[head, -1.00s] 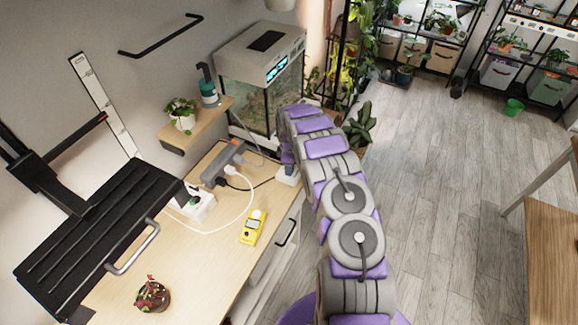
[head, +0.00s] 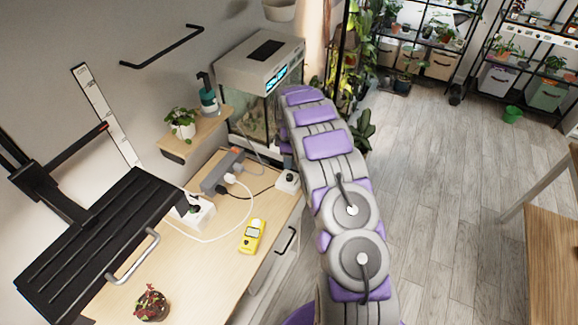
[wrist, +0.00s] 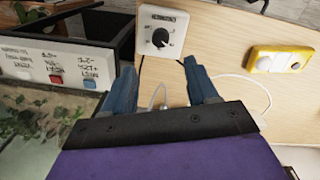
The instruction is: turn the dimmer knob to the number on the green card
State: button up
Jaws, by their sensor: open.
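The dimmer is a white box with a round black knob (wrist: 160,37) and small marks around it; the marks are too small to read. It sits on the wooden top, at the upper middle of the wrist view. In the head view, a small white box (head: 288,181) beside my arm appears to be the dimmer. My gripper (wrist: 161,82) is open, with its two blue fingers spread and nothing between them. In the picture, the fingertips lie below the knob, apart from it. My arm hides the gripper in the head view. I see no green card.
Behind are a grey power strip (head: 221,172) with cables, a white socket box (head: 199,213) and an aquarium (head: 252,118). A white cable crosses the bench. A potted plant (head: 151,304) stands at the front.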

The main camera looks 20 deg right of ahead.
notch_tip(320, 180, up, 6)
jog(key=shift+r, duration=0.2)
jog(key=shift+s, duration=0.1)
dwell(0.4)
